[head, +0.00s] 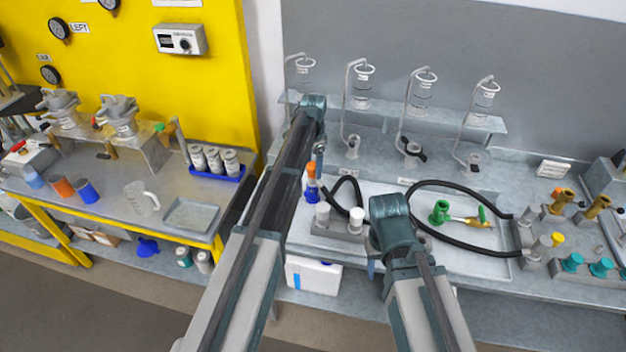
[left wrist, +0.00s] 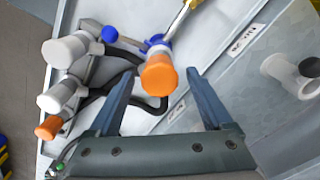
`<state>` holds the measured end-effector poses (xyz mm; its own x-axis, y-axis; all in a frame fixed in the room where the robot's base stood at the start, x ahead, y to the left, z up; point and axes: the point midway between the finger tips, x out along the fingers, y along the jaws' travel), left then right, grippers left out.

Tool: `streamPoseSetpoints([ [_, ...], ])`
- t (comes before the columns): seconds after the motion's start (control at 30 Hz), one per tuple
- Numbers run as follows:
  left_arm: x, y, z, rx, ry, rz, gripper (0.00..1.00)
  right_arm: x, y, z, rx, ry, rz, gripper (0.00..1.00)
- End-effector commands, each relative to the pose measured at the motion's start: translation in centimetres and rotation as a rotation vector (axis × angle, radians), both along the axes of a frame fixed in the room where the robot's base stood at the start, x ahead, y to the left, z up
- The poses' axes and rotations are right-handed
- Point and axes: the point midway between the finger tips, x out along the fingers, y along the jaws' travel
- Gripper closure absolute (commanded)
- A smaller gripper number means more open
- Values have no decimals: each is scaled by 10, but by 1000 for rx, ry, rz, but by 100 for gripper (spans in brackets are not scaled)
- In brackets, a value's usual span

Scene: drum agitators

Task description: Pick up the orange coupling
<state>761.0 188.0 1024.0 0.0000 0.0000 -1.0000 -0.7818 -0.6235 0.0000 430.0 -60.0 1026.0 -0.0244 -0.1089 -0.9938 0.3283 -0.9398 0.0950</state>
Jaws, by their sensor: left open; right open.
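The orange coupling (head: 311,169) stands upright on the light tray, with a blue part below it, just left of my left gripper (head: 319,156). In the left wrist view the orange coupling (left wrist: 158,76) appears between the tips of my open left gripper (left wrist: 159,82), with a gap on both sides. The fingers do not hold it; the exact height between them is unclear. A second orange end (left wrist: 48,129) shows beside the white fittings at lower left. My right gripper (head: 373,264) is mostly hidden under its own wrist, low at the bench front; nothing shows in it.
A grey block with white fittings (head: 356,219) stands in front of the coupling. A black hose (head: 460,188) loops across the tray. A green fitting (head: 440,211) lies right. Glass-holder stands (head: 353,147) line the back. A steel divider (left wrist: 226,88) runs close to the left fingers.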

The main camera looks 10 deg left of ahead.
Motion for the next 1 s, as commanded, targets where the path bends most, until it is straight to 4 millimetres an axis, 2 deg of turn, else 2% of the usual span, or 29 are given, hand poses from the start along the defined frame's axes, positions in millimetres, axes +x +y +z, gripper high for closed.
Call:
streamPoseSetpoints([
  [0.03, -2, 1, -14, 0, 0, 0, 16, 0, 0, -14, 0, 0, 0, 50],
  [0.17, -1, 1, -28, 0, 0, 0, 16, 0, 0, -28, 0, 0, -1, 50],
  [0.47, -1, 1, -28, 0, 0, 0, 16, 0, 0, -28, 0, 0, -2, 50],
  [0.57, -1, 1, -28, 0, 0, 0, 31, 0, 0, -28, 0, 0, -2, 50],
  [0.93, -1, 1, -28, 0, 0, 0, 97, 0, 0, -28, 0, 0, -2, 50],
  [1.0, -1, 1, -28, 0, 0, 0, 100, 0, 0, -28, 0, 0, -2, 50],
])
